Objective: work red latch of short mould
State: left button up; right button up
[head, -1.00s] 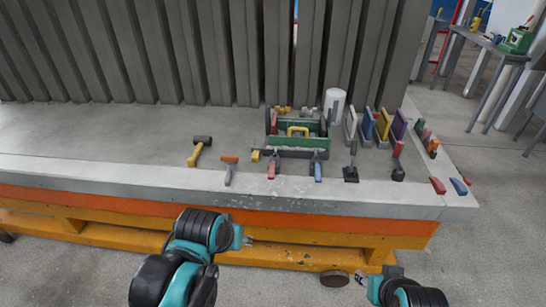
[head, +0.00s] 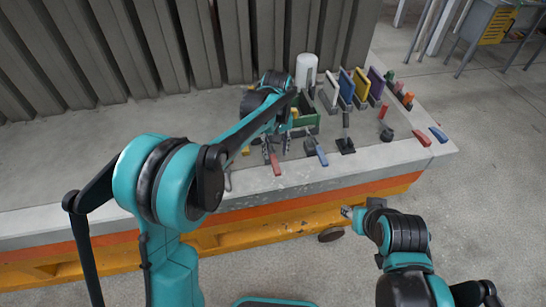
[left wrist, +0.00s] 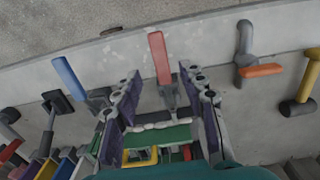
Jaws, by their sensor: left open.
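The green mould (head: 307,122) stands on the bench, mostly hidden behind my left arm in the head view; its green body (left wrist: 170,134) shows at the bottom of the left wrist view. The red latch (head: 276,167) lies at its front, its red handle (left wrist: 158,57) pointing away from the mould. My left gripper (head: 277,148) is open over the latch. In the left wrist view, the fingers (left wrist: 160,76) stand either side of the latch's base, with no clear contact. My right gripper (head: 346,211) is low in front of the bench; its jaw opening is unclear.
A blue-handled latch (head: 321,156) lies right of the red one; it also shows in the left wrist view (left wrist: 68,77). A black-based tool (head: 346,143), coloured panels (head: 361,84) and a white cylinder (head: 306,72) stand further right and behind.

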aim_at(275, 164)
pick_arm(q)
notch_tip(275, 164, down, 6)
jog(key=shift+f+b, duration=0.2)
jog(key=shift+b, duration=0.75)
grip_shut()
